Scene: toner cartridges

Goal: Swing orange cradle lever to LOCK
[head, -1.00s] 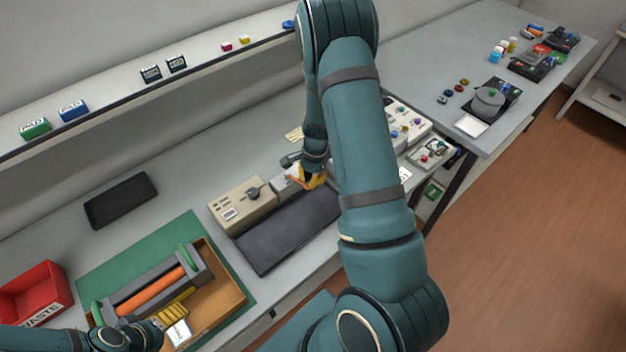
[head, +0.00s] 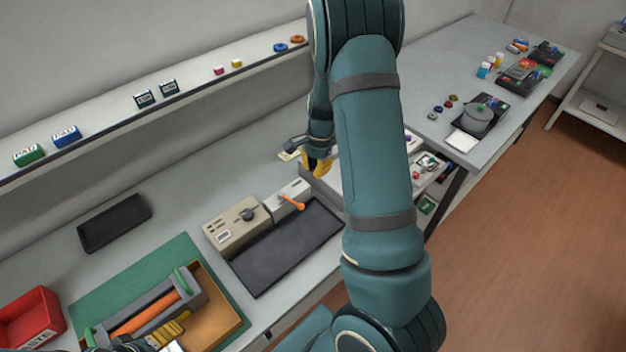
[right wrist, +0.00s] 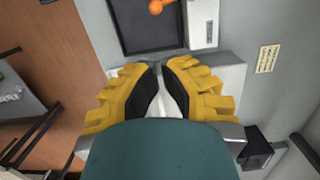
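The orange lever (head: 292,202) is on the pale cradle block (head: 282,207) and points to the lower right, over the edge of the dark tray (head: 285,246). The lever also shows at the top of the right wrist view (right wrist: 157,6). LOCK lettering is too small to read. My right gripper (head: 318,166) has yellow fingers and hovers above and beyond the cradle, apart from the lever. In the right wrist view its fingertips (right wrist: 160,68) are nearly together with nothing held. My left gripper (head: 128,344) is only partly visible at the bottom edge.
A beige box with a dark knob (head: 236,225) adjoins the cradle block. A green mat (head: 90,297) holds a cartridge in a brown tray (head: 215,318). A red waste bin (head: 30,316) stands at left.

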